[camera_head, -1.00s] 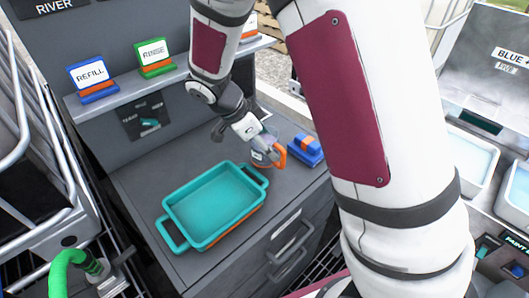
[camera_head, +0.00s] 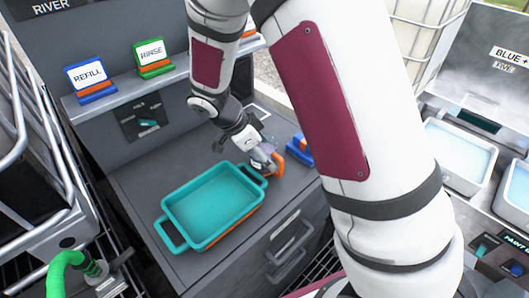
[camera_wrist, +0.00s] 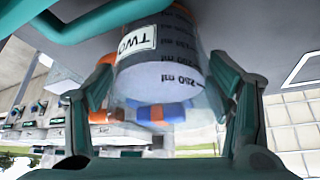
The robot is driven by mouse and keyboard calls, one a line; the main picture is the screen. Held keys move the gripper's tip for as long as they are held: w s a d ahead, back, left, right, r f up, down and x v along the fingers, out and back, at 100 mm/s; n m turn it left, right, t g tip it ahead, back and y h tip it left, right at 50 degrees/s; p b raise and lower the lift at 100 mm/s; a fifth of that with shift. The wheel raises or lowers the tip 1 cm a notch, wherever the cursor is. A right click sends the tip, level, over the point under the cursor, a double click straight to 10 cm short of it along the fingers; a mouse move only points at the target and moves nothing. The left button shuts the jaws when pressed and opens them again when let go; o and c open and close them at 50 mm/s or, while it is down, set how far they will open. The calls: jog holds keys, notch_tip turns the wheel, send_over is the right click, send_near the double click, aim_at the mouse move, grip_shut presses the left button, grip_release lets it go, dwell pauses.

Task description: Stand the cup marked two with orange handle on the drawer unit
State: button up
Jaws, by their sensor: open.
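The clear cup marked TWO (camera_wrist: 165,62) shows large in the wrist view, with ml marks and dark grey seen through its wall. Its orange handle (camera_head: 277,164) shows at the cup's right in the head view. The cup (camera_head: 260,157) appears upright on the grey top of the drawer unit (camera_head: 140,190), beside the teal tray's right corner. My gripper (camera_wrist: 165,85) is open, with one finger on each side of the cup. The fingers partly hide the cup in the head view, and I cannot tell whether they touch it.
A teal tray (camera_head: 172,208) with side handles stands close to the cup. A blue and orange block (camera_head: 300,149) lies just right of the handle. The REFILL (camera_head: 88,80) and RINSE (camera_head: 151,57) signs stand on a shelf behind. The unit's front left top is clear.

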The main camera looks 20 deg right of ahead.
jog(key=v, duration=1.2)
jog(key=shift+r, duration=0.15)
jog(key=s+d+r+n+t+y, duration=0.2)
jog(key=s+r+n, duration=0.3)
jog(key=s+n, duration=0.4)
jog(key=s+d+r+n+t+y, duration=0.1)
jog(key=s+d+r+n+y, duration=0.3)
jog(key=s+n, duration=0.5)
jog(key=s+r, duration=0.1)
jog(key=s, duration=0.5)
jog(key=shift+s+r+t, duration=0.15)
jog(key=shift+r+t, duration=0.25)
jog(key=shift+r+p, duration=0.85)
jog(key=shift+r, duration=0.35)
